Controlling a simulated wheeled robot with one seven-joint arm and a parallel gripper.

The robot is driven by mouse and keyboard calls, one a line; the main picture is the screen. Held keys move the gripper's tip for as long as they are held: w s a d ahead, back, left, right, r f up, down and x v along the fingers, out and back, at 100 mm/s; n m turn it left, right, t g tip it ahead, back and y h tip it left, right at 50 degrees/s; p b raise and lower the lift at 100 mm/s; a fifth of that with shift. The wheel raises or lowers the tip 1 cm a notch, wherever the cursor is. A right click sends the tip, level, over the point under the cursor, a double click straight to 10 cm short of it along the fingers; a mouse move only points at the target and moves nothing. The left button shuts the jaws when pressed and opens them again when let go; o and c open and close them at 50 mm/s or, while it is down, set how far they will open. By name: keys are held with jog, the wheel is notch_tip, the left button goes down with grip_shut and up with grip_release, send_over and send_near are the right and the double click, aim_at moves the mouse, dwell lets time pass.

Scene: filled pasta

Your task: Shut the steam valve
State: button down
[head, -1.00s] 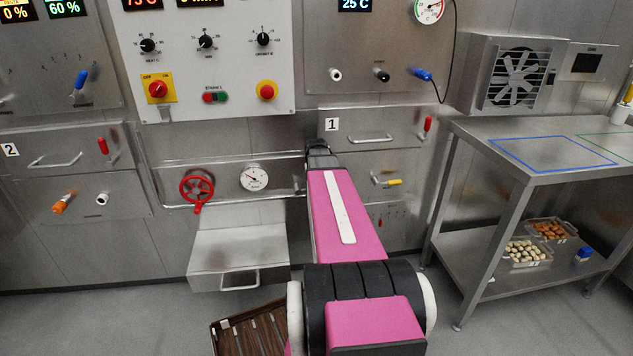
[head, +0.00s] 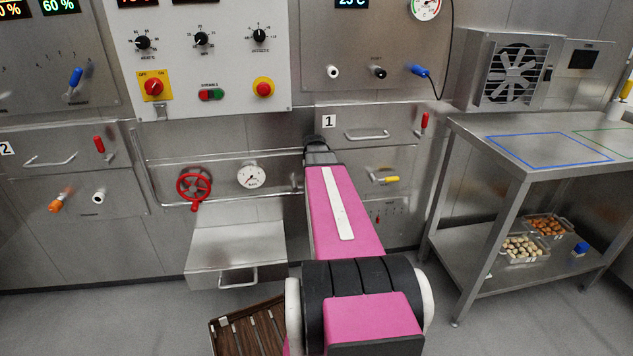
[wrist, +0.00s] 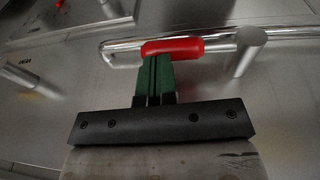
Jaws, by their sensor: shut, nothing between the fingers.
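A red handwheel (head: 194,186) sits on the steel panel, left of a round white gauge (head: 250,175). No label naming the steam valve is readable. In the head view my pink arm reaches up to the panel right of the gauge, and its own links hide my gripper. In the wrist view my gripper (wrist: 158,58) has its green fingers together with nothing between them. A red grip (wrist: 173,48) lies crosswise at the fingertips, in front of a metal bar. I cannot tell whether they touch, nor which fitting in the head view the grip belongs to.
A yellow-handled valve (head: 385,180) and a red lever (head: 424,122) are right of my arm. A steel box (head: 235,250) juts out below the handwheel. A steel table (head: 560,150) stands at the right. A brown slatted crate (head: 245,330) is on the floor.

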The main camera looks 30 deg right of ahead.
notch_tip(320, 180, up, 13)
jog(key=s, duration=0.2)
jog(key=shift+s+a, duration=0.15)
jog(key=shift+a, duration=0.25)
dwell(0.3)
jog(key=s+a+f+n, duration=0.1)
jog(key=s+a+f, duration=0.3)
jog(key=a+f, duration=0.2)
jog(key=s+a+f+n+g+y, duration=0.1)
jog(key=s+a+f, duration=0.4)
jog(key=a, duration=0.6)
jog(key=s+a+f+n, duration=0.1)
jog(key=s+a+f, duration=0.3)
jog(key=a+f, duration=0.5)
jog(key=shift+s+a+g, duration=0.2)
jog(key=shift+s+g, duration=0.1)
jog(key=shift+g, duration=0.1)
dwell(0.5)
